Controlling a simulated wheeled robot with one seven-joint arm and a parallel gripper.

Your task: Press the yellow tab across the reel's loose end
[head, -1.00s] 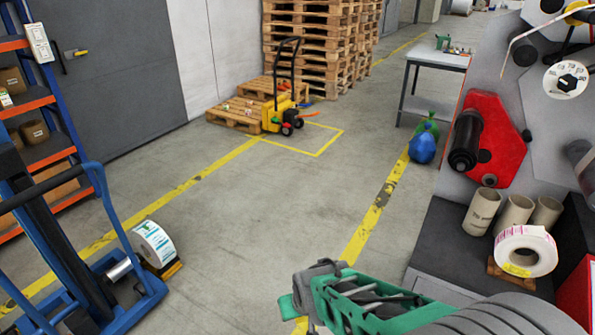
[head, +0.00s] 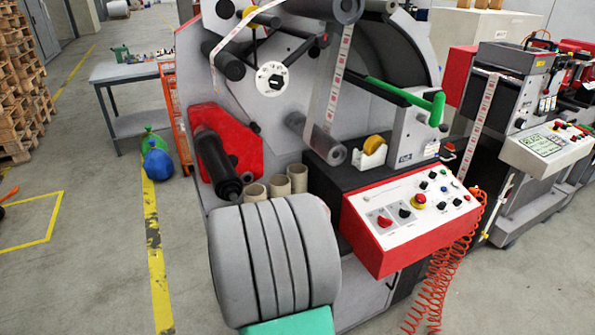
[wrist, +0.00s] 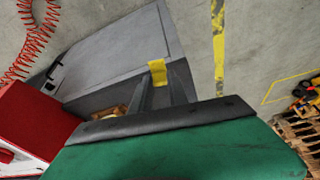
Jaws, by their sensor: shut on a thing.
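My gripper (wrist: 160,85) shows in the wrist view, its two dark fingers pointing away over the grey cabinet. It is shut on the yellow tab (wrist: 157,71), a small flat piece at the fingertips. The tab touches no reel that I can see. In the head view my own grey ribbed arm and green wrist fill the lower middle, and the fingers and tab are out of sight. The white reel with pink labels does not show in either view now; my arm covers part of the black bench in the head view.
The rewinder (head: 250,110) stands ahead, with three cardboard cores (head: 277,186) on its bench beside my arm. A tape dispenser (head: 370,157) and a red control box (head: 410,225) are to the right. A red coiled hose (head: 445,260) hangs there.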

